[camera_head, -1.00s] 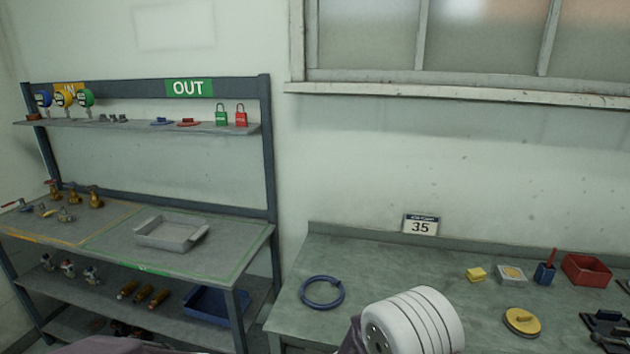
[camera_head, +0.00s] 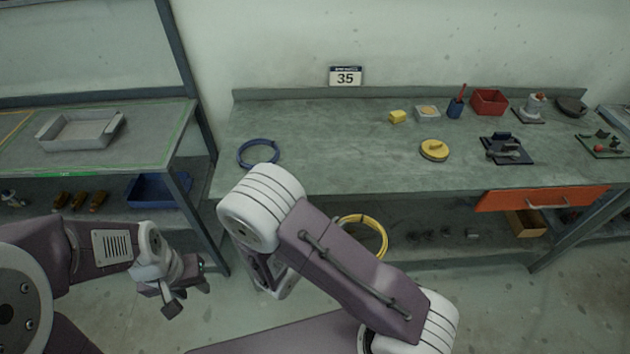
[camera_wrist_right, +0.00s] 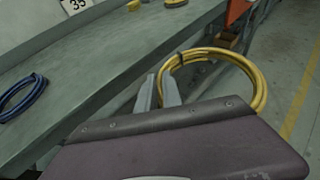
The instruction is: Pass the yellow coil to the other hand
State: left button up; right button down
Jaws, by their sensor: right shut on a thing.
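The yellow coil (camera_head: 374,233) hangs in front of the bench, partly hidden behind my right arm in the head view. In the right wrist view the yellow coil (camera_wrist_right: 258,83) is a looped hose with a dark tie near its top left. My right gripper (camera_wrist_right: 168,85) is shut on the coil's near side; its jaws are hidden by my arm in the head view. My left gripper (camera_head: 187,283) is at the lower left, well apart from the coil. Its jaws are small and turned away, so their opening is unclear.
A blue coil (camera_head: 258,153) lies on the left end of the green bench (camera_head: 330,150). A yellow round lid (camera_head: 434,150) and several small items stand further right. A shelf rack with a grey tray (camera_head: 80,130) stands at the left. An orange drawer (camera_head: 545,199) sits under the bench.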

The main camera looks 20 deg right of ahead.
jog(key=w+a+r+m+g+h, duration=0.1)
jog(key=w+a+r+m+g, duration=0.1)
jog(key=w+a+r, duration=0.2)
jog(key=w+a+r+m+g+h, duration=0.1)
jog(key=w+a+r, duration=0.3)
jog(key=a+r, duration=0.7)
jog(key=shift+r+m+g, duration=0.7)
jog(key=shift+r+g, duration=0.1)
jog(key=shift+r, duration=3.2)
